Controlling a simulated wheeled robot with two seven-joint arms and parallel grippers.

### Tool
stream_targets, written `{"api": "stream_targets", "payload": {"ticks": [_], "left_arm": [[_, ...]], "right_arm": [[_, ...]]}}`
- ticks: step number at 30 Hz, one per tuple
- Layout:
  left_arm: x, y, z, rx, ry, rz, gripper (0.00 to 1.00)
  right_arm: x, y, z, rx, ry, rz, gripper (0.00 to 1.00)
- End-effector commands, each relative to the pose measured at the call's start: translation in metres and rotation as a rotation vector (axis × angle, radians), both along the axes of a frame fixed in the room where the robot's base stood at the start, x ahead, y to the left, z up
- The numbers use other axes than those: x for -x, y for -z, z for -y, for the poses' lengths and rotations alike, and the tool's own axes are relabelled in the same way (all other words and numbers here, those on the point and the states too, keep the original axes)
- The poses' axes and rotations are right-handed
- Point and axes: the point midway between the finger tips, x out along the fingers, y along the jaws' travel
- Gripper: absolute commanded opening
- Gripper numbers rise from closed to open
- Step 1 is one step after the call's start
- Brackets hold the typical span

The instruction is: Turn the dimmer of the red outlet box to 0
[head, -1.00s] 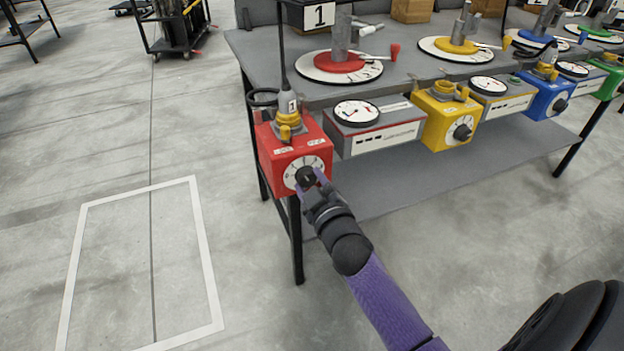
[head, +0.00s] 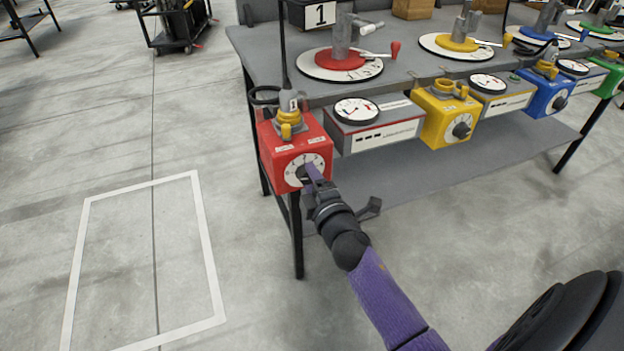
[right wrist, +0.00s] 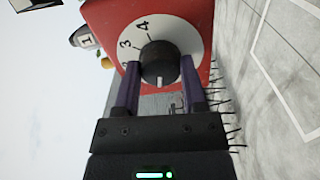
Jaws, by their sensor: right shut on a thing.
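The red outlet box (head: 285,152) hangs at the left front corner of the table. Its white dial plate (head: 291,172) faces me, and the dimmer knob is mostly hidden there behind my right gripper (head: 309,172). In the right wrist view the black dimmer knob (right wrist: 160,60) sits between the two purple fingers, which are shut on it from both sides. Its white mark points down toward the gripper in that picture. The digits 2, 3 and 4 show on the dial plate (right wrist: 190,35); other digits are hidden. My left gripper is not in view.
A gauge box (head: 372,138) is just to the right, then a yellow outlet box (head: 437,125). The table (head: 262,55) is above. Floor to the left is clear.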

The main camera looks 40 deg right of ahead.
Motion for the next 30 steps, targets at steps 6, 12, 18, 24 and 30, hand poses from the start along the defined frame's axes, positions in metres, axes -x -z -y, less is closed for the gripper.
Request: {"api": "stream_targets", "payload": {"ticks": [6,12,18,24,30], "left_arm": [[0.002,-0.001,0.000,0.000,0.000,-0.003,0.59],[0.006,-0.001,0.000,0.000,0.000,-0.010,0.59],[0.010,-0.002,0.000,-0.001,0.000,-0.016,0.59],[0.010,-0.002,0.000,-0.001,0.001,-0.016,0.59],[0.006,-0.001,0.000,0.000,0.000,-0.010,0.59]], "right_arm": [[0.000,0.001,0.000,0.072,-0.001,-0.019,0.00],[0.000,0.001,0.000,0.103,-0.001,-0.027,0.00],[0.000,0.001,0.000,0.107,-0.001,-0.028,0.00],[0.000,0.001,0.000,0.106,-0.001,-0.028,0.00],[0.000,0.000,0.000,0.106,-0.001,-0.026,0.89]]}}
